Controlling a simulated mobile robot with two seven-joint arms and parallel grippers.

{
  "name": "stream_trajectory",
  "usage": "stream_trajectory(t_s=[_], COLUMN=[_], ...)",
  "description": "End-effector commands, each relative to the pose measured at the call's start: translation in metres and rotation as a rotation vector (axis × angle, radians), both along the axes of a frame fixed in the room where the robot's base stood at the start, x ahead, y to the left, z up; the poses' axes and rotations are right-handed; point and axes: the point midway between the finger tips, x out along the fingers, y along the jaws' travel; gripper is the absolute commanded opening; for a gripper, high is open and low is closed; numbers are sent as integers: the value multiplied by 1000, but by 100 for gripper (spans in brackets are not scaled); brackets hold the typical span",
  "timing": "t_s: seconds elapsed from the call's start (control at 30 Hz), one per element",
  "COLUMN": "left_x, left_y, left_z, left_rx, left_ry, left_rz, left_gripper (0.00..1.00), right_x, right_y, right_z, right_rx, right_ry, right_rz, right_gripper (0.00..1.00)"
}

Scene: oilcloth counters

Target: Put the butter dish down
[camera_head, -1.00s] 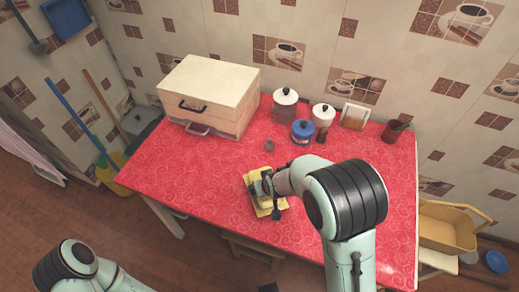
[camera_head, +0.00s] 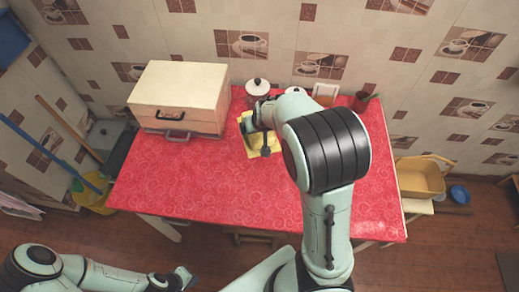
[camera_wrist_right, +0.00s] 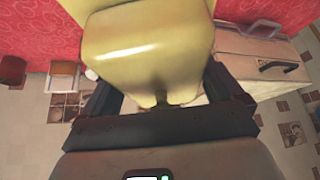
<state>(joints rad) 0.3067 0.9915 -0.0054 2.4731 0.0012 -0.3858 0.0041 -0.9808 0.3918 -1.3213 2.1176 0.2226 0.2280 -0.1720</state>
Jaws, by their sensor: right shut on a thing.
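The yellow butter dish (camera_head: 261,145) is over the red table (camera_head: 190,190), toward the back middle and right of the wooden box. My right gripper (camera_head: 262,117) is shut on it; my arm and hand cover part of it. In the right wrist view the dish (camera_wrist_right: 140,45) fills the space between the fingers. I cannot tell whether its underside touches the table. My left gripper (camera_head: 187,278) is low in the head view, in front of the table and away from the dish. Its fingers are too small to read.
A cream-topped box (camera_head: 180,90) stands at the back left of the table. A white-lidded jar (camera_head: 257,87), a picture frame (camera_head: 325,93) and a dark red cup (camera_head: 362,100) stand along the back. My right arm hides other items there. The table's front left is clear.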

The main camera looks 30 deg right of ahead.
Motion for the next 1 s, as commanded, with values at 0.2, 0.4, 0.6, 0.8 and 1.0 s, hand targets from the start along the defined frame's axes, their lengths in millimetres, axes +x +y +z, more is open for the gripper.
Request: stream_trajectory(t_s=[0.2, 0.4, 0.6, 0.8, 1.0], left_x=[-1, 0, -13, -32, -35], left_y=[0, 0, 0, 0, 0], left_z=[-1, 0, -10, -27, -30], left_rx=[0, 0, 0, 0, 1], left_ry=[2, 1, 15, 37, 40], left_rz=[0, 1, 0, 0, 0], left_gripper=[0, 0, 0, 0, 0], right_x=[-3, -3, -5, -4, -2], right_y=[-2, -2, -2, -1, 0], right_z=[-40, -70, -112, -145, -154], right_rx=[0, 0, -1, -2, -1], right_ry=[6, 5, 8, 6, 1], right_rz=[-7, -7, -4, -2, -1], right_gripper=[40, 40, 40, 40, 40])
